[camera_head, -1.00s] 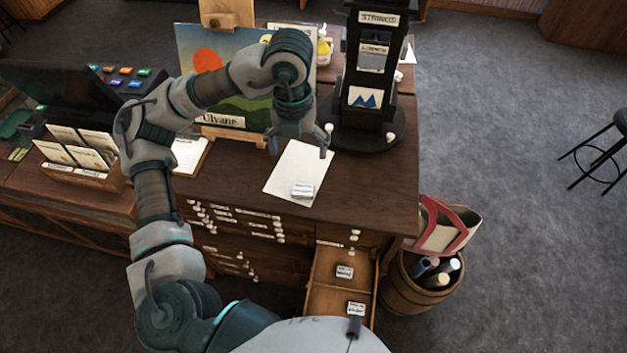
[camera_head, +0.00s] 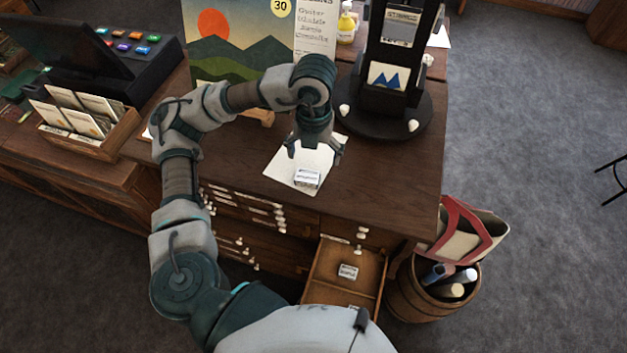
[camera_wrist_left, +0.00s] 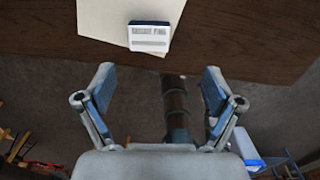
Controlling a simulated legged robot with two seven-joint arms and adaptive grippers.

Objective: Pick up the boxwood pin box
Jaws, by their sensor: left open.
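A small white labelled box (camera_head: 307,178) lies on a pale sheet of paper (camera_head: 285,163) near the front edge of the wooden counter. In the left wrist view the box (camera_wrist_left: 149,36) sits at the top, beyond the fingertips, with a dark blue top edge; its print is too blurred to read surely. My left gripper (camera_head: 314,153) is open and empty, above the paper and just behind the box, apart from it. Its open fingers also show in the left wrist view (camera_wrist_left: 158,80). Another small labelled box (camera_head: 348,271) lies in the open drawer (camera_head: 325,262); its label is unreadable.
A black rotating display stand (camera_head: 385,115) stands at the back right of the counter, and a landscape poster (camera_head: 235,55) behind my arm. A card holder (camera_head: 90,122) and register are left. A barrel (camera_head: 425,300) with rolls stands right of the drawer.

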